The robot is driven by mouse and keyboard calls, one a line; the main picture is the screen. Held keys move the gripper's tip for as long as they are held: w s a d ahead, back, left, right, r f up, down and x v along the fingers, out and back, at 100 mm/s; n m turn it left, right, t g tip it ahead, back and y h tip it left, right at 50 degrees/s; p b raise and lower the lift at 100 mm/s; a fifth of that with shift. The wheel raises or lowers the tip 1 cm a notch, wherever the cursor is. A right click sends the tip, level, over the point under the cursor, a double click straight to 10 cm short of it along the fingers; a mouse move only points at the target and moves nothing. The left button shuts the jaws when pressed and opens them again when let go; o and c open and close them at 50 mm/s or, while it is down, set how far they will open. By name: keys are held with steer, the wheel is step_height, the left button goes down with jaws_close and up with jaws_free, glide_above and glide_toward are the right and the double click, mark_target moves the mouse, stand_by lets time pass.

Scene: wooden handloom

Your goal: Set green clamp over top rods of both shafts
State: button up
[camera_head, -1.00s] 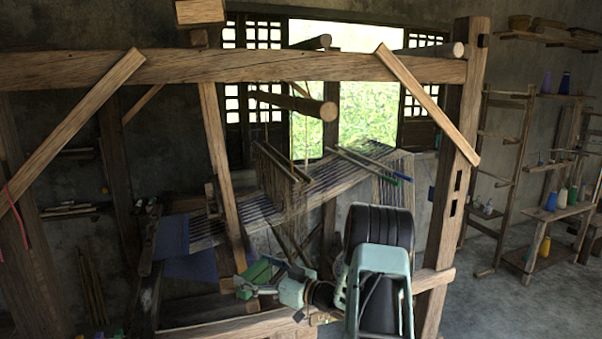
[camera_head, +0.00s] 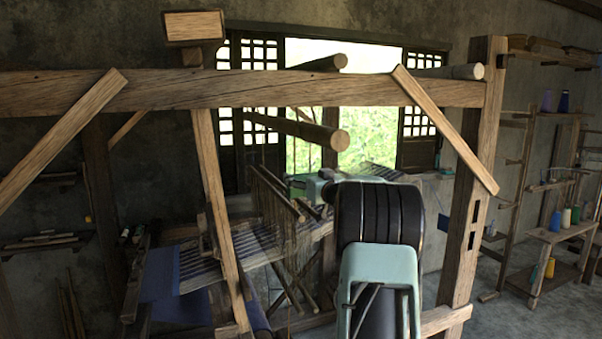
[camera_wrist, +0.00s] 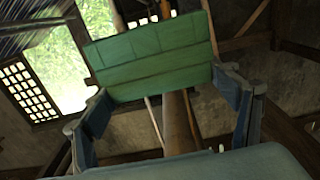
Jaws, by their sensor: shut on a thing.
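The green clamp (camera_wrist: 150,55) fills the upper middle of the wrist view as a block with grooves along its face. My gripper (camera_wrist: 165,88) is shut on it, with one finger at each side. In the head view neither the clamp nor my fingertips can be made out; my own arm stands in front. The two shafts (camera_head: 280,205) hang inside the loom, left of my arm, with their wooden top rods (camera_head: 279,190) close together and slanting down to the right. The clamp's distance from the rods cannot be told.
The loom's thick front beam (camera_head: 300,92) crosses above my arm. A round roller (camera_head: 325,136) hangs over the shafts. A diagonal brace (camera_head: 445,130) and right post (camera_head: 472,200) stand to the right. Striped warp (camera_head: 205,268) stretches left of the shafts.

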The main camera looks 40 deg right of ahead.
steer(key=shift+w+d, duration=0.2)
steer(key=shift+w, duration=0.1)
steer(key=shift+s+a+f+b, duration=0.1)
steer(key=shift+s+f+b, duration=0.1)
steer(key=shift+f+b, duration=0.7)
step_height(320, 180, down, 6)
steer(key=b, duration=0.5)
steer(key=o, duration=1.2)
steer(key=shift+o, duration=0.2)
steer(key=shift+f, duration=0.1)
steer(key=v, duration=1.2)
